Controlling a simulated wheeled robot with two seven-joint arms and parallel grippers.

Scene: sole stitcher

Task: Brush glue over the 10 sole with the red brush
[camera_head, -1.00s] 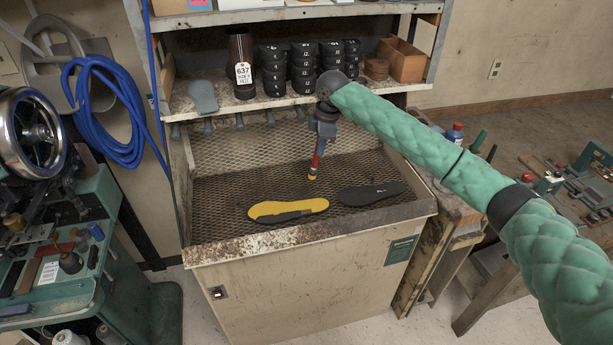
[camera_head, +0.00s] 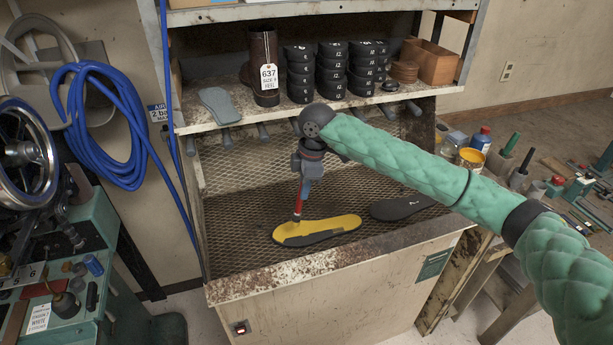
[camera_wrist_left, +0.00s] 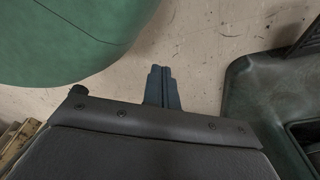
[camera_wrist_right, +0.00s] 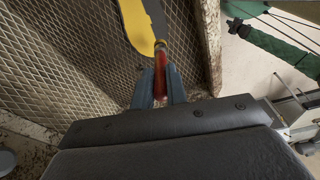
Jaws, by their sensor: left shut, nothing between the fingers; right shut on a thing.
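A sole (camera_head: 335,226), mostly yellow on top with a dark grey strip along its near left edge, lies on the mesh bench top (camera_head: 235,230). A dark sole (camera_head: 398,207) lies to its right with a small pale mark I cannot read. My right gripper (camera_head: 304,178) is shut on the red brush (camera_head: 299,203), which points down at the left end of the yellow sole. Whether its tip touches is unclear. In the right wrist view the brush (camera_wrist_right: 160,75) sits between the fingers, its tip over the yellow sole. My left gripper (camera_wrist_left: 162,82) is shut and empty above the floor.
An open yellow can (camera_head: 470,158) and a blue bottle (camera_head: 481,139) stand at the right. A green machine (camera_head: 80,260) stands at the left.

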